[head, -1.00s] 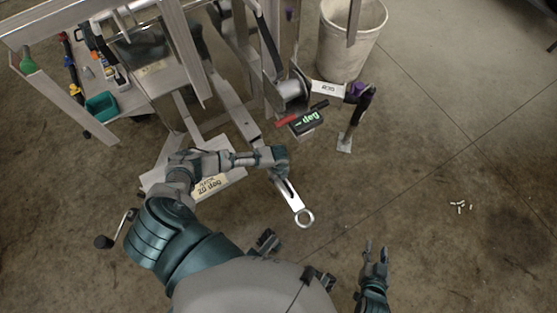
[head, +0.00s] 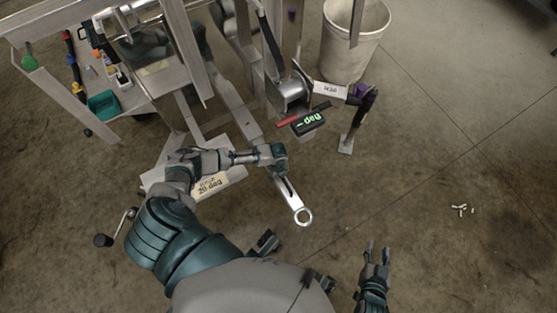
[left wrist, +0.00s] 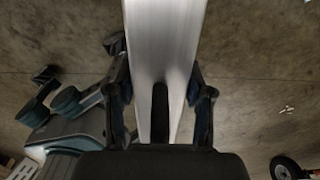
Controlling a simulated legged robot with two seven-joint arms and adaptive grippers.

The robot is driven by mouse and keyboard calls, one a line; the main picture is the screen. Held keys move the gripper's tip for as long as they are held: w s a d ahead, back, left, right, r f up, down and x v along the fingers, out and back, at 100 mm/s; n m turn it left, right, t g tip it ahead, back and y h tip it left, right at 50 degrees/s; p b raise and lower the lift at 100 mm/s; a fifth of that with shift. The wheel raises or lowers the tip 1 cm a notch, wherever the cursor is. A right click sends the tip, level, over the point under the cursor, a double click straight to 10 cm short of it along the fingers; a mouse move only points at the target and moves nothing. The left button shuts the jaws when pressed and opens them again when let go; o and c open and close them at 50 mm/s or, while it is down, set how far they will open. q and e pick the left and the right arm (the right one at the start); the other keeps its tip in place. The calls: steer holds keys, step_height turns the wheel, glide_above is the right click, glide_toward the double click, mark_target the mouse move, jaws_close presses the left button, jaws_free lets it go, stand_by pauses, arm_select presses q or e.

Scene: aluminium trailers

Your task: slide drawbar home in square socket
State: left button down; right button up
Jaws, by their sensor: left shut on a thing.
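The drawbar (head: 291,195) is a flat silver bar with a dark slot and a ring at its near end. It points down and right in the head view and runs between the fingers in the left wrist view (left wrist: 165,45). My left gripper (head: 272,160) is shut on the drawbar; its fingers (left wrist: 160,105) press both sides. A grey metal beam (head: 240,117) of the trailer leads up and left from my left gripper. The square socket and the drawbar's far end are hidden by my gripper. My right gripper (head: 376,254) is empty, its fingers apart, above bare floor.
A winch drum (head: 292,92), a display reading "- deg" (head: 310,122) and a purple-topped stand (head: 354,120) are just beyond the left gripper. A white bucket (head: 352,45) stands behind. A "20 deg" box (head: 212,184) lies under my left arm. Floor on the right is mostly clear.

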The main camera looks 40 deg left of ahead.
arm_select(q)
steer(key=shift+w+a+r, duration=0.15)
steer(key=shift+w+a, duration=0.05)
steer(key=shift+w, duration=0.05)
arm_select(e)
steer(key=shift+w+r, duration=0.1)
steer(key=shift+r, duration=0.2)
arm_select(q)
steer(key=shift+s, duration=0.15)
arm_select(e)
steer(key=shift+a, duration=0.2)
arm_select(q)
steer(key=shift+d+p, duration=0.3)
steer(key=shift+p, duration=0.05)
arm_select(e)
steer(key=shift+d+r, duration=0.1)
steer(key=shift+d, duration=0.1)
steer(key=shift+a+r, duration=0.1)
arm_select(q)
steer(key=shift+p, duration=0.3)
arm_select(e)
steer(key=shift+r, duration=0.35)
stand_by(0.4)
steer(key=shift+s+d+f+g+h, duration=0.15)
steer(key=shift+s+d+f+g, duration=0.15)
steer(key=shift+s+f+g, duration=0.55)
steer(key=shift+s+d+f+g+h, duration=0.15)
steer(key=shift+s+d+f+g, duration=0.2)
steer(key=shift+s+f, duration=0.5)
stand_by(0.9)
